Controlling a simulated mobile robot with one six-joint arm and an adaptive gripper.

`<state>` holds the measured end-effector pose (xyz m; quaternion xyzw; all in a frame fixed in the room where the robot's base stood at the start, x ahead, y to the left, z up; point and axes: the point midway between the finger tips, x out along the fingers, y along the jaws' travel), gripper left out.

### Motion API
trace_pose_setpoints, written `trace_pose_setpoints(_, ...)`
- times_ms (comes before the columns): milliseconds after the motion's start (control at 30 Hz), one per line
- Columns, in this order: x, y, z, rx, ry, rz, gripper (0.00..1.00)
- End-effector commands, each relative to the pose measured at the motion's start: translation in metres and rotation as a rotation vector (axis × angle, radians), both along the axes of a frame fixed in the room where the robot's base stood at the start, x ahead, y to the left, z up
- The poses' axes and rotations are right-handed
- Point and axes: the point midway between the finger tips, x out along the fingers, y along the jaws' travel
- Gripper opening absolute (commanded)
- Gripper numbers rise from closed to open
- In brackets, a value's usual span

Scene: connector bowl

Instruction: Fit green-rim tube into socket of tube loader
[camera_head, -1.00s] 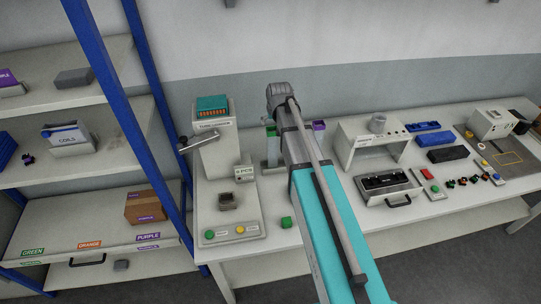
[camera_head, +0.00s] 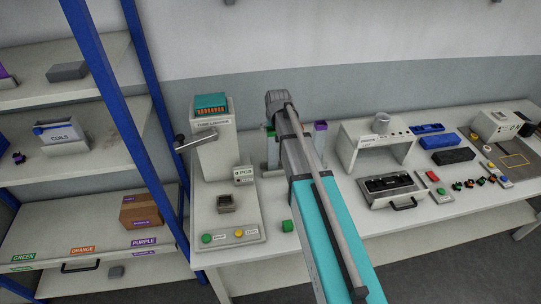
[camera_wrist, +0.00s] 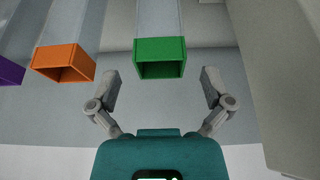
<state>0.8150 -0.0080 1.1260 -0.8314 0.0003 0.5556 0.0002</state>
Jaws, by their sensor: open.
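The green-rim tube shows in the wrist view as a square green rim (camera_wrist: 160,58) with a pale body above it. My gripper (camera_wrist: 162,84) is open, its fingers spread to the left and right of the rim and apart from it. In the head view the green rim (camera_head: 270,132) shows in part beside my arm, which hides my fingers. The tube loader (camera_head: 213,155) stands at the left end of the bench, with a teal top and a side lever. A dark square fitting (camera_head: 225,203) sits on its base; I cannot tell whether it is the socket.
An orange-rim tube (camera_wrist: 63,62) and a purple-rim tube (camera_wrist: 10,72) are left of the green one in the wrist view. A shelf with a blue post (camera_head: 135,125) stands left.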

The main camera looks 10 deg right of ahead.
Motion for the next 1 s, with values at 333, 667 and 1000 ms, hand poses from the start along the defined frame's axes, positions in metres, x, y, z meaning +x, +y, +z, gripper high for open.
trace_pose_setpoints(333,0.001,0.0,-0.003,0.0,0.0,0.0,1.0)
trace_pose_setpoints(667,0.009,0.0,-0.025,0.0,0.0,0.0,1.0)
trace_pose_setpoints(1000,0.019,0.0,-0.046,0.0,0.0,0.0,1.0)
